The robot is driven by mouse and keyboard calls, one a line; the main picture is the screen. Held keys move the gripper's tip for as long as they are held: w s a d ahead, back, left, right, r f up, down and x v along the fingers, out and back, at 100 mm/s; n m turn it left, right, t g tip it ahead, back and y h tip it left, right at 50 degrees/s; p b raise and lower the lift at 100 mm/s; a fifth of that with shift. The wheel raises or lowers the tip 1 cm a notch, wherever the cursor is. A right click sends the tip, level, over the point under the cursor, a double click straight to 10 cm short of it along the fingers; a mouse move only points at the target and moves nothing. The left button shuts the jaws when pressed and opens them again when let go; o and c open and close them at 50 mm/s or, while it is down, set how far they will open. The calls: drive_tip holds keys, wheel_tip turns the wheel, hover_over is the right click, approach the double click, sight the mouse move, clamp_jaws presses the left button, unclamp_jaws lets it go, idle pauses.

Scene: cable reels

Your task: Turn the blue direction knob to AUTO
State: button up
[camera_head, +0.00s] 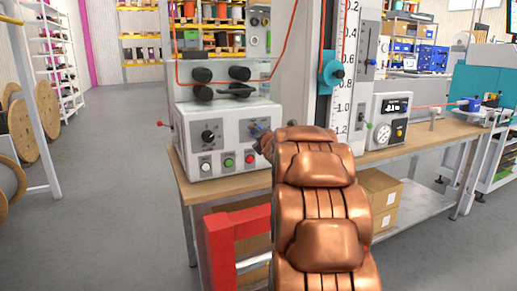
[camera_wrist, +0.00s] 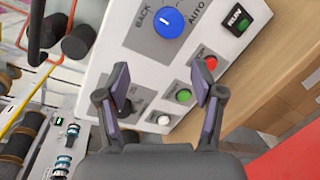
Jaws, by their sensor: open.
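The blue direction knob (camera_wrist: 168,25) is on the light grey control panel (camera_wrist: 125,40) at the top of the wrist view. Its short white mark points up in the picture, between the BACK label on the left and the AUTO label on the right. My gripper (camera_wrist: 161,78) is open and empty, with its dark fingers apart below the knob in the picture and not touching it. In the head view the control box (camera_head: 185,170) stands on the bench, and my copper-coloured arm reaches to its right side, hiding part of it. The gripper shows only in small part there.
Below the knob are a red button (camera_wrist: 211,63), a green button (camera_wrist: 183,95) and a white button (camera_wrist: 163,119). A black knob (camera_head: 208,136) is on the box's left. A red frame (camera_head: 222,255) stands before the bench.

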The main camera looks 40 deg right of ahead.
drive_tip(key=w+d+f+n+t, duration=0.1)
drive_tip(key=w+d+n+t, duration=0.1)
drive_tip(key=w+d+n, duration=0.2)
drive_tip(key=shift+w+d+f+n+y, duration=0.3)
drive_tip(key=shift+w+d+f+y, duration=0.1)
drive_tip(key=shift+w+d, duration=1.2)
drive_tip(key=shift+w+a, duration=0.1)
drive_tip(key=shift+a, duration=0.05)
drive_tip(key=shift+c, duration=0.3)
drive_tip(key=c, duration=1.1)
